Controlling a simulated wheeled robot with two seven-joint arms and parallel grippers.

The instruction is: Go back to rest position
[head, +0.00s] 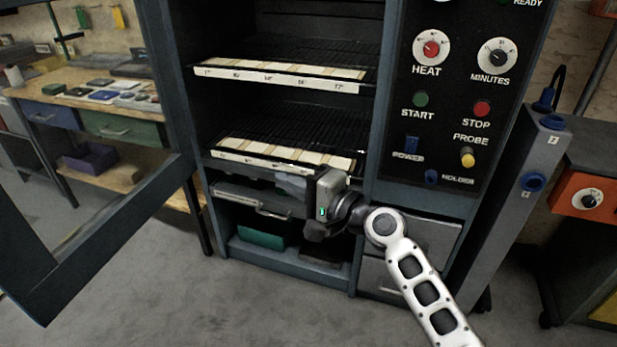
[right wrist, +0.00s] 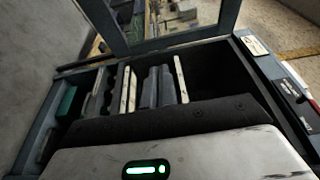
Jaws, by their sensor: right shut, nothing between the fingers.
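My right gripper (head: 289,184) is in front of the tall dark oven cabinet (head: 384,120), just below its lower rack (head: 300,128). Its arm comes in from the bottom right and the fingers point left. The fingers are shut and hold nothing. In the right wrist view the grey fingers (right wrist: 158,86) show beyond the dark palm, with the cabinet behind them. My left gripper is not in view.
The oven's glass door (head: 165,90) stands open at the left. Racks carry pale labelled strips. The control panel (head: 455,90) is at the right, beside a grey post (head: 520,190). A workbench (head: 90,85) stands behind the door. The grey floor (head: 200,310) in front is clear.

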